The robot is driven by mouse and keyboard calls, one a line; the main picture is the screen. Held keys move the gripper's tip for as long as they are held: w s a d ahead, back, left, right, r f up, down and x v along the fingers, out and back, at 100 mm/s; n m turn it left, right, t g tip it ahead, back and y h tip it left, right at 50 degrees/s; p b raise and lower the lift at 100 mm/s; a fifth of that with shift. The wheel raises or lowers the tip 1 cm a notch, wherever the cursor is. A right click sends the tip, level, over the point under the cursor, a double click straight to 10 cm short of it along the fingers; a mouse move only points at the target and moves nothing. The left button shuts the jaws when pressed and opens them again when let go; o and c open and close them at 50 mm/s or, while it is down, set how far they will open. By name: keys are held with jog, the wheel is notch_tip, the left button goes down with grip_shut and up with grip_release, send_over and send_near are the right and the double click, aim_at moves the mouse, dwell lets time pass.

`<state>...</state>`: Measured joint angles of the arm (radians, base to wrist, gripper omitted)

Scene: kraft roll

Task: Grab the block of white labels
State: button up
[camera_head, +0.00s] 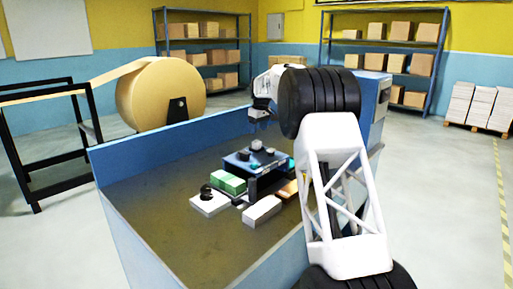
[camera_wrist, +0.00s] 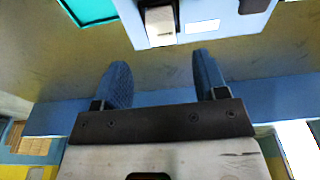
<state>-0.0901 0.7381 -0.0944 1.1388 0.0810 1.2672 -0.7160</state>
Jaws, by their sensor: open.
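A white block (camera_head: 262,211) lies on the bench at the front of a cluster of items, and it looks like the block of white labels, though I cannot read it. A flatter white slab (camera_head: 209,204) with black round items on top lies to its left. My gripper (camera_head: 261,121) hangs above the bench's far part, behind the cluster and apart from the white block. In the wrist view my gripper (camera_wrist: 161,75) has its two blue fingers wide apart with nothing between them. A pale block (camera_wrist: 160,26) shows at that view's top edge; I cannot tell which item it is.
A blue raised stand (camera_head: 240,165) carries small dark and grey items. A green-and-white box (camera_head: 228,184) and a brown block (camera_head: 287,190) lie close by. A blue rim (camera_head: 180,138) runs along the bench's back. The bench's left front (camera_head: 165,220) is clear.

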aim_at(257, 141)
jog(key=shift+w+a+f, duration=0.1)
jog(key=shift+f, duration=0.75)
jog(key=shift+a+f, duration=0.2)
jog(key=shift+f, duration=2.4)
jog(key=c, duration=1)
jog(key=shift+r, duration=0.1)
jog(key=shift+w+r, duration=0.1)
jog(key=shift+r, duration=1.65)
jog(key=shift+s+d+r, duration=0.25)
jog(key=shift+s+d, duration=0.05)
jog(key=shift+s, duration=2.35)
jog(key=shift+s+d+r, duration=0.2)
jog(key=shift+s+d, duration=0.05)
jog(key=shift+s, duration=2.4)
jog(key=shift+s+d+r, duration=0.25)
jog(key=shift+s+d, duration=0.05)
jog(key=shift+s, duration=2.35)
